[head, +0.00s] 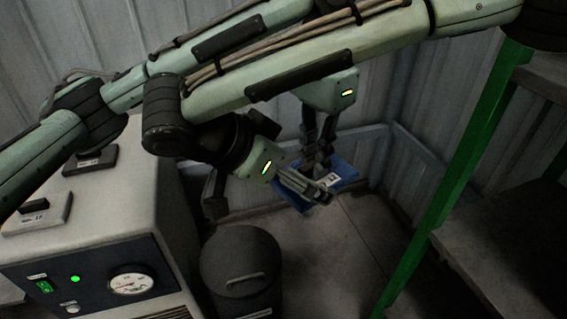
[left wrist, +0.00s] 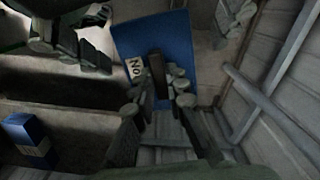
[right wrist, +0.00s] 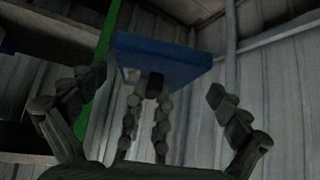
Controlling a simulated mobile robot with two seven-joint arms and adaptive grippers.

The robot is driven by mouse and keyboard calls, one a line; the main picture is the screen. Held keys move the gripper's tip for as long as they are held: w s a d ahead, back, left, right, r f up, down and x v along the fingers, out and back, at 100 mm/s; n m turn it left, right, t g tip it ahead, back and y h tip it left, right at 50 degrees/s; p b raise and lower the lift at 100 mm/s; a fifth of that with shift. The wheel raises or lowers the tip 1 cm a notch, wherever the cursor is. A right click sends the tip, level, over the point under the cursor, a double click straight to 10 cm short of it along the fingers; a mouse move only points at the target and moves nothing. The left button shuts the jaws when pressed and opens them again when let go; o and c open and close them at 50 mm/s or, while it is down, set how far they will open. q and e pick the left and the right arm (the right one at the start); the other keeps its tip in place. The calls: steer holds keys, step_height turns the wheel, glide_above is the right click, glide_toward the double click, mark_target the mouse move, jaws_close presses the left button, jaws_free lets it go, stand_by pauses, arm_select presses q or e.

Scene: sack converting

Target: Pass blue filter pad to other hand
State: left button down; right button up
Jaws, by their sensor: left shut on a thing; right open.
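The blue filter pad (head: 343,180) is a flat blue piece with a white label, held in the air in front of the corrugated wall. My left gripper (head: 318,156) points down and is shut on the pad's dark tab. The tab and label show in the left wrist view, where the pad (left wrist: 178,42) extends beyond my fingers. My right gripper (head: 322,190) is open, beside the pad and just under the left one. In the right wrist view its fingers (right wrist: 155,86) stand wide on either side, with the pad (right wrist: 175,62) and left fingers between them. Contact cannot be told.
A grey machine (head: 90,215) with a pressure gauge (head: 130,284) and a black lidded bin (head: 240,262) stand at the lower left. A green post (head: 455,175) and dark shelves (head: 520,235) are on the right. My two forearms cross closely above. Bare floor (head: 350,250) lies below the pad.

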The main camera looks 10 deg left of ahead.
steer(key=shift+w+d+f, duration=0.2)
steer(key=shift+w+f, duration=0.05)
steer(key=shift+f, duration=0.05)
steer(key=c, duration=1)
arm_select(q)
steer(key=c, duration=2)
jaws_free()
arm_select(e)
steer(key=shift+c, duration=0.8)
arm_select(q)
steer(key=o, duration=0.5)
steer(key=shift+o, duration=0.2)
